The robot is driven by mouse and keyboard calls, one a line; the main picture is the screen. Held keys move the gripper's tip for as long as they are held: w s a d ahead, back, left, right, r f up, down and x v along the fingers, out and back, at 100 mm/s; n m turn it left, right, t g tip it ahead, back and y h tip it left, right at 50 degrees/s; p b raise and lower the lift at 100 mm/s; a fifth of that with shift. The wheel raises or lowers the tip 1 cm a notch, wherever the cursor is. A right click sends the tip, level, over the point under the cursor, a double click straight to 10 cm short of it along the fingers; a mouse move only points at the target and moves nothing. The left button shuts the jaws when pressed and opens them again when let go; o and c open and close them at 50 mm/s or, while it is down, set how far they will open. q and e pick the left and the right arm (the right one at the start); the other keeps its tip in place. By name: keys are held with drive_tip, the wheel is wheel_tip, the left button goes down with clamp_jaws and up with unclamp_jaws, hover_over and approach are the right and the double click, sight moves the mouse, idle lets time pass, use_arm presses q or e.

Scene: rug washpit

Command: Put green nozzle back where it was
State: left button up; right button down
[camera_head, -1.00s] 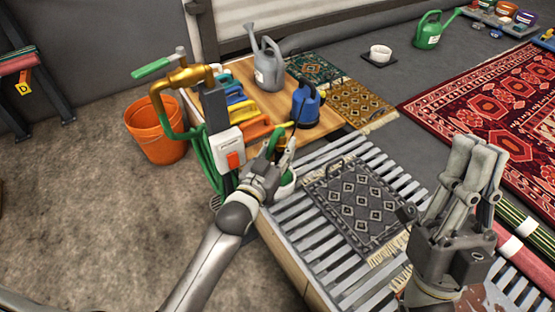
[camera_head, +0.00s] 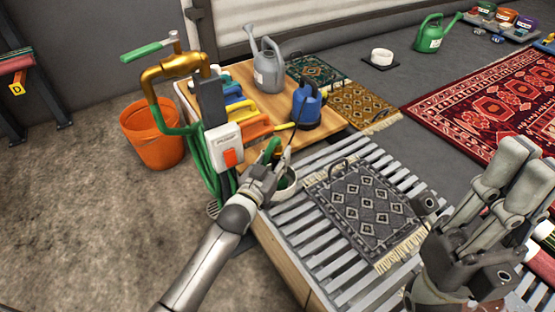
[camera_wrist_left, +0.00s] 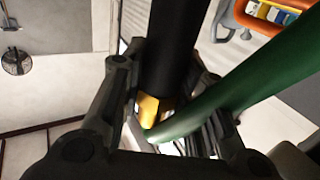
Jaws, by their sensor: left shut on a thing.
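In the left wrist view, a dark cylinder (camera_wrist_left: 170,45), a yellow piece (camera_wrist_left: 148,107) and a green tube (camera_wrist_left: 225,95) lie between and beside the fingers of the left gripper (camera_wrist_left: 165,115). The fingers and wrist hide much of the nozzle. My right gripper (camera_head: 515,175) is at the right, fingers up, with nothing seen in it; its opening is unclear.
A post with a brass tap (camera_head: 175,68), coiled green hose (camera_head: 200,160) and a switch box (camera_head: 222,145) stands beside the left gripper. A wooden board (camera_head: 325,122) holds a blue jug (camera_head: 307,105) and grey watering can (camera_head: 268,72). A small rug (camera_head: 365,205) lies on slats.

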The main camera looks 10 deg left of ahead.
idle(0.3)
use_arm(q)
drive_tip(key=o, duration=1.1)
drive_tip(key=shift+f, duration=0.15)
